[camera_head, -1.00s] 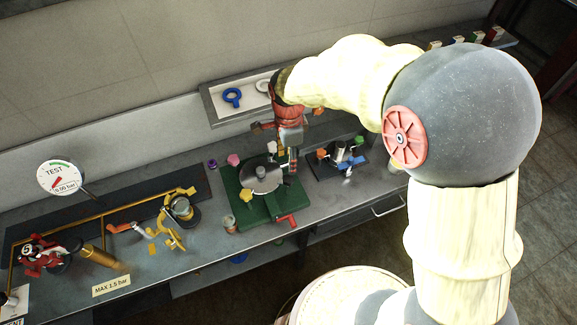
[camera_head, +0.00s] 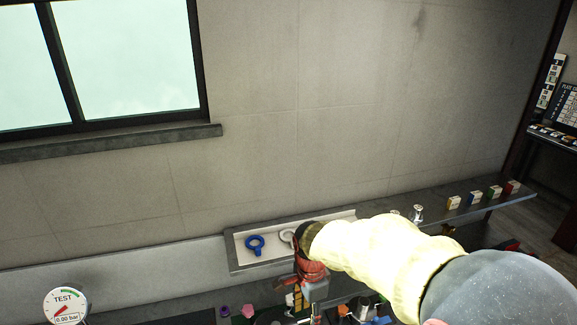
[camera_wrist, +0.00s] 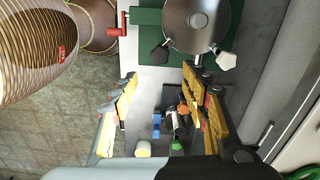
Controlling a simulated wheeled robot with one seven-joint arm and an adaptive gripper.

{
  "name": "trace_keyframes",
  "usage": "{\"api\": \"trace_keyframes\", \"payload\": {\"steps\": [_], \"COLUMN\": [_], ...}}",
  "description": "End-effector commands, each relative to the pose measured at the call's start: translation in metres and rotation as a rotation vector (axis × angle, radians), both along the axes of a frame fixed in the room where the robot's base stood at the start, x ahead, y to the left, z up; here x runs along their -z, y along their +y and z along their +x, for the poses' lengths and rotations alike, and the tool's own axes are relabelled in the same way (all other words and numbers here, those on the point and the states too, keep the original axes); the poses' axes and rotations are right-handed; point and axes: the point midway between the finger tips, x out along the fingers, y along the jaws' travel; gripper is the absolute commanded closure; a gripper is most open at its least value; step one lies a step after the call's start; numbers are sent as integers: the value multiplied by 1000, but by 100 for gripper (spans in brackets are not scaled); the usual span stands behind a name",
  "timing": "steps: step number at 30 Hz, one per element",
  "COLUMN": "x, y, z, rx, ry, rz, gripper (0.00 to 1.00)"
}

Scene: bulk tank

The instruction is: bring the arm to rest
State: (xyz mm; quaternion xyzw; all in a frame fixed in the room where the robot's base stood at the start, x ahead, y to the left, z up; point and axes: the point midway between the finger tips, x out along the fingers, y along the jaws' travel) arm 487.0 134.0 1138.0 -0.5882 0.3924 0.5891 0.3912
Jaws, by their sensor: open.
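My arm reaches in from the lower right of the head view. My gripper (camera_head: 311,293) points down over the bench near the bottom edge of that view, partly cut off. In the wrist view my gripper (camera_wrist: 163,103) has its two yellow-padded fingers wide apart. A small dark fixture with blue, orange and green parts (camera_wrist: 176,120) shows between them, apparently below on the bench. I see nothing held. A round metal lid (camera_wrist: 197,22) on a green base (camera_wrist: 147,20) lies ahead of the fingers, with a red handle (camera_wrist: 117,30) at its left.
A shallow wall tray (camera_head: 268,262) with a blue ring (camera_head: 255,244) and a pale ring (camera_head: 287,236) is behind my gripper. A TEST gauge (camera_head: 66,305) stands at lower left. A shelf (camera_head: 440,210) with small boxes runs right. A window (camera_head: 125,60) is upper left.

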Motion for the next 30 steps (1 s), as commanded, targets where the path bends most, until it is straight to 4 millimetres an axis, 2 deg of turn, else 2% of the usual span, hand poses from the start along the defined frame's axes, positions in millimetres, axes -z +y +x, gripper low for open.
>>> {"api": "trace_keyframes", "payload": {"steps": [3,5,11,16,21,24,30], "x": [10,8,-17,-40,-53,-57,-70], "y": [-6,-9,-34,-66,-94,-108,-126], "z": [-20,-32,-72,-114,-153,-172,-190], "rx": [-249,-388,-823,-1129,-1268,-1260,-1183], "ry": [38,46,-2,-105,-219,-288,-406], "rz": [-5,-3,1,-38,-120,-173,-260], "gripper": [54,54,54,54,54,54,54]}}
